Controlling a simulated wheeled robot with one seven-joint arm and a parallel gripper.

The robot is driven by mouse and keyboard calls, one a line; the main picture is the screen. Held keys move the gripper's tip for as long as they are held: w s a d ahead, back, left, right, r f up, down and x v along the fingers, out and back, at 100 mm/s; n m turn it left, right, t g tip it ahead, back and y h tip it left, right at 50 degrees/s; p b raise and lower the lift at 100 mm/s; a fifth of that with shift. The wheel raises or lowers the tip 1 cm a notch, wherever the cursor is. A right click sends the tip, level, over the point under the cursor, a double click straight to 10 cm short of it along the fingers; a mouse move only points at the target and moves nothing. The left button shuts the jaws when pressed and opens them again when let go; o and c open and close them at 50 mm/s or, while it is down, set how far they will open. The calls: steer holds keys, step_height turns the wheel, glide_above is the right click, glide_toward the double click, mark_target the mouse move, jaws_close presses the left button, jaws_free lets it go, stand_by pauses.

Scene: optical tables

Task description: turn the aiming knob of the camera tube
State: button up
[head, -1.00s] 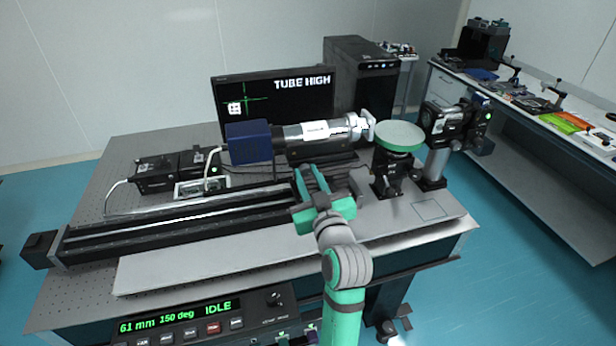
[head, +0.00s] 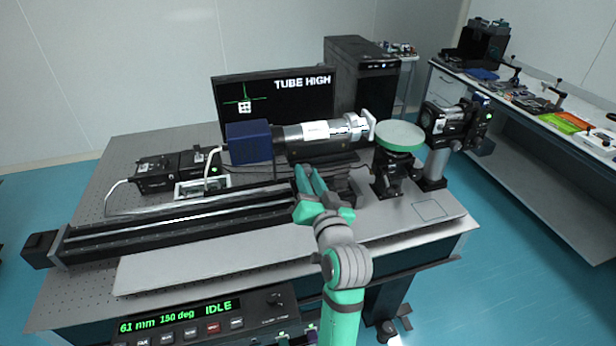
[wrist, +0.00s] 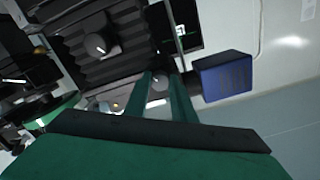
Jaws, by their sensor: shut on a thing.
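The camera tube (head: 318,133), silver and black with a blue box-shaped end (head: 248,142), lies level above the back of the table. The blue end also shows in the wrist view (wrist: 224,76). My gripper (head: 308,172) is in front of the tube, below its dark middle part. In the wrist view its two green fingers (wrist: 160,90) are shut on a small grey round knob (wrist: 160,80), mostly hidden between them. The monitor (head: 275,105) behind reads "TUBE HIGH" and shows a white target mark just below the centre of a green cross.
A black rail (head: 180,218) runs along the table left of my gripper. A round green-topped stand (head: 400,136) and a post-mounted device (head: 445,130) stand at right. A control panel (head: 200,322) at the front reads "61 mm 150 deg IDLE". Another dark knob (wrist: 97,45) shows in the wrist view.

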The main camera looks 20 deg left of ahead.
steer(key=shift+m, duration=0.6)
steer(key=o, duration=1.1)
steer(key=shift+c, duration=0.2)
steer(key=shift+d, duration=0.1)
steer(key=v, duration=1)
steer(key=shift+s+d, duration=0.2)
steer(key=shift+s, duration=0.2)
